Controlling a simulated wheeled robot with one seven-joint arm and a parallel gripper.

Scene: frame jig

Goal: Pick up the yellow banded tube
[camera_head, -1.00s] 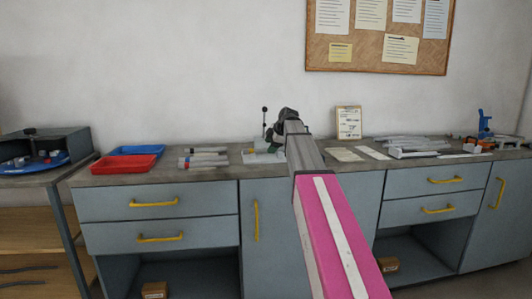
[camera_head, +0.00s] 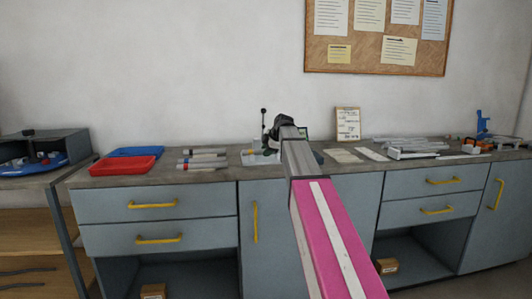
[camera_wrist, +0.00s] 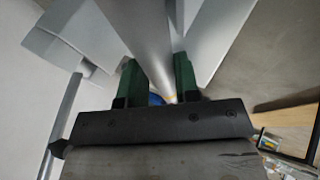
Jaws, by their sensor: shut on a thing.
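In the wrist view, my gripper (camera_wrist: 158,82) has its two green fingers shut on a grey tube (camera_wrist: 146,40). A small yellow band (camera_wrist: 170,97) shows on it close to the palm, so it looks like the yellow banded tube. In the head view, my gripper (camera_head: 272,136) is at the back of the bench, largely hidden behind my arm, and the held tube cannot be made out there. Several other grey tubes (camera_head: 208,158) with coloured bands lie on the bench to the left of my gripper.
A red tray (camera_head: 124,167) and a blue tray (camera_head: 136,152) are at the bench's left end. A pale fixture (camera_head: 258,158) with an upright lever (camera_head: 263,122) stands near my gripper. A sign card (camera_head: 347,124) and papers are to the right, with metal profiles (camera_head: 410,143) beyond.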

